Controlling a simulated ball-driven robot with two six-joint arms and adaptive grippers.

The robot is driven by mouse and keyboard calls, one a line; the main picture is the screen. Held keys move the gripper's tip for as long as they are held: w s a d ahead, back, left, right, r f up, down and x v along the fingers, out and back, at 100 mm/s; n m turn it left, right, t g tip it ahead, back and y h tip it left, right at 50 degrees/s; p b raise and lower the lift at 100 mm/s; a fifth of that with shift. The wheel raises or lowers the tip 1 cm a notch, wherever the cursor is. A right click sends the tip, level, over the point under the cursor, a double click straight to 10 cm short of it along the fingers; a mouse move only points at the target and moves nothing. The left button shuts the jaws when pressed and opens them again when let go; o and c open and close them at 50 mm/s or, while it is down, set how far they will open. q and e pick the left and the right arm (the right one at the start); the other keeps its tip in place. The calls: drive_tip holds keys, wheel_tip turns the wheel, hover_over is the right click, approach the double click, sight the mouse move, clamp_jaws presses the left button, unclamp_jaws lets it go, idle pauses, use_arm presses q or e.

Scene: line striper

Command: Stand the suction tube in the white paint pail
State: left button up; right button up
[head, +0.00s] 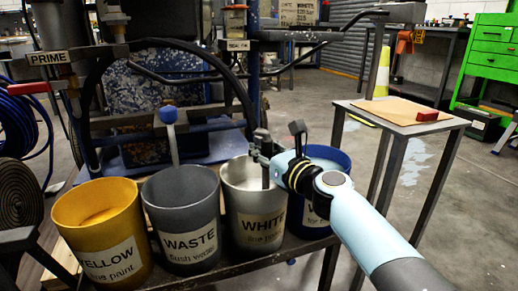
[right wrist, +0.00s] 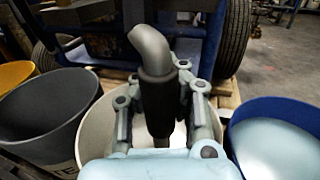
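The white paint pail (head: 254,218) stands in the row of pails, its WHITE label facing me. It also shows in the right wrist view (right wrist: 92,128). My right gripper (head: 264,150) is over this pail. In the right wrist view my gripper (right wrist: 158,88) has its fingers on both sides of the suction tube (right wrist: 157,100), close against its dark sleeve. The tube has a bent grey top and stands about upright. In the head view the tube (head: 265,178) reaches down inside the white pail's rim. Its bottom end cannot be made out. My left gripper is not in view.
A yellow pail (head: 103,232) and a grey WASTE pail (head: 182,222) stand left of the white pail. A blue pail (head: 329,160) stands right. A side table (head: 390,112) with a red block (head: 425,114) stands right.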

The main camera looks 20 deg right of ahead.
drive_tip(key=o, duration=0.6)
drive_tip(key=shift+s+f, duration=0.15)
drive_tip(key=shift+f, duration=0.45)
drive_tip(key=shift+c, duration=0.2)
drive_tip(key=shift+f, duration=0.1)
drive_tip(key=shift+s+g, duration=0.1)
drive_tip(key=shift+g, duration=0.2)
drive_tip(key=r+v, duration=0.1)
drive_tip(key=v, duration=1)
drive_tip(key=shift+s+d, duration=0.15)
drive_tip(key=shift+s, duration=0.1)
